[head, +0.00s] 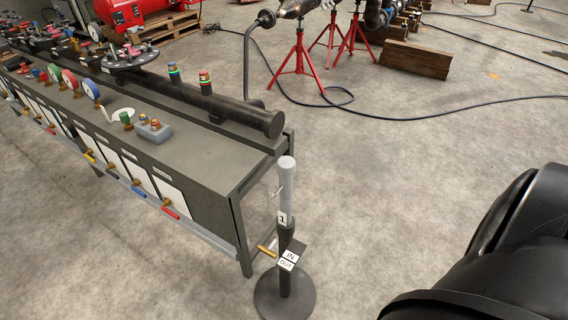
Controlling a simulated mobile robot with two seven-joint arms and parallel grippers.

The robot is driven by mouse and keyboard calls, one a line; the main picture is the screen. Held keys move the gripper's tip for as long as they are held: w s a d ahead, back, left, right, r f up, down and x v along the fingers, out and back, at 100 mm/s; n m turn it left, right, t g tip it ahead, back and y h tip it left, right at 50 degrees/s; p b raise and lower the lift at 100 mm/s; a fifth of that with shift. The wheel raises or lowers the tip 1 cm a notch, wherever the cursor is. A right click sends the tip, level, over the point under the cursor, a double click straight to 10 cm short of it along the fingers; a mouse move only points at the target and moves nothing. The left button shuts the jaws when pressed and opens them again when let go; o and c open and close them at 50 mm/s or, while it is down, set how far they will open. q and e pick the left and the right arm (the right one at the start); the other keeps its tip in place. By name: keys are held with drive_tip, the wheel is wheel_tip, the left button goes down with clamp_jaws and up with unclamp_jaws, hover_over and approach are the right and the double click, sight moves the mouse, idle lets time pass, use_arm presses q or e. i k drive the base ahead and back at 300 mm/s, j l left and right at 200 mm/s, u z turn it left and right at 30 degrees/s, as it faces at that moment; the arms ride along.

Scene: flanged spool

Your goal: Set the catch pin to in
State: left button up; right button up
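A dark post on a round base (272,297) stands at the near right end of the long bench. A light grey handle-like upper part (287,185) marked "1" tops it, with a small thin metal piece sticking out at its side. A label plate (288,259) reads IN above OUT. A brass-coloured pin (267,250) sticks out to the left beside the plate. I take it for the catch pin, but cannot tell whether it is in or out. Neither gripper is in view.
The long grey bench (200,160) carries a dark pipe (235,112), gauges, valves and flanged parts. Red tripod stands (300,65), cables and wooden blocks (417,59) lie farther back. Concrete floor right of the post is clear. Large black rounded parts fill the lower right.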

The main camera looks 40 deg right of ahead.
sight(267, 251)
drive_tip(key=l+z, duration=0.1)
drive_tip(key=z, duration=0.3)
drive_tip(key=k+l+z, duration=0.1)
drive_tip(key=z, duration=0.25)
